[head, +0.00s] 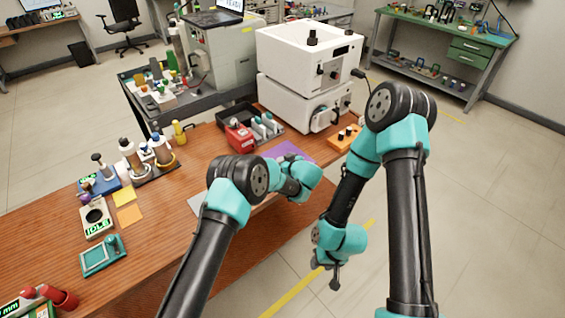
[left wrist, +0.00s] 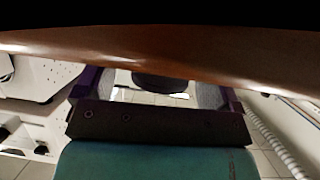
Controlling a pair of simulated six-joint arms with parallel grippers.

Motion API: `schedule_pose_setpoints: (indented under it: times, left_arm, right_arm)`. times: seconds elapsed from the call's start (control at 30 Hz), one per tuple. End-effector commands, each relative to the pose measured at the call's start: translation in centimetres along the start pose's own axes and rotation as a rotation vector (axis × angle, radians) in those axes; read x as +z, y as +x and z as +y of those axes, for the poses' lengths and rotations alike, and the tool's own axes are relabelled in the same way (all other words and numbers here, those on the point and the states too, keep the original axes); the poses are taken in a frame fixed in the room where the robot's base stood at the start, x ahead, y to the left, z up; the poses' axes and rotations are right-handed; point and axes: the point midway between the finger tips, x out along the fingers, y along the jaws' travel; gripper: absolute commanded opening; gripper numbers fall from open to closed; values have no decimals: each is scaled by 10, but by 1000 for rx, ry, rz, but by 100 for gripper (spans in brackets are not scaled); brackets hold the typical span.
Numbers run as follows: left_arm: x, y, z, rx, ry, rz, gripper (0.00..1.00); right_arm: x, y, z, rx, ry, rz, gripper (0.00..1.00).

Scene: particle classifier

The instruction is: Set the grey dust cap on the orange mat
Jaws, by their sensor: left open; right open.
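I cannot pick out the grey dust cap for certain in either view. My right gripper (head: 335,280) is open and empty, hanging over the floor in front of the table.
A purple mat (head: 290,152), red box (head: 239,138) and orange block (head: 345,138) sit near the white machine (head: 308,55). Bottles (head: 160,148), a small scale (head: 96,217) and a teal device (head: 102,256) stand on the left. Bare wood (head: 165,240) lies along the front.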

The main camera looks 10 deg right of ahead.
Motion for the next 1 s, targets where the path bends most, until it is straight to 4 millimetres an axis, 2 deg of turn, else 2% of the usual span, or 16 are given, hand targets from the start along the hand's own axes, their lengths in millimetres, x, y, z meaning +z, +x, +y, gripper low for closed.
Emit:
schedule_pose_setpoints:
  times: [0.13,0.27,0.7,0.83,1.0]
  left_arm:
    - [-3,-3,0,1,0,0,88]
    - [-3,-16,1,3,2,0,88]
    - [-3,-94,1,3,1,0,88]
    - [-3,-111,1,2,1,1,88]
    - [-3,-121,0,0,0,0,88]
  right_arm:
    - [0,0,0,0,0,0,43]
    - [0,0,0,0,0,0,43]
    - [0,0,0,0,0,0,43]
    - [0,0,0,0,0,0,43]
    - [0,0,0,0,0,0,43]
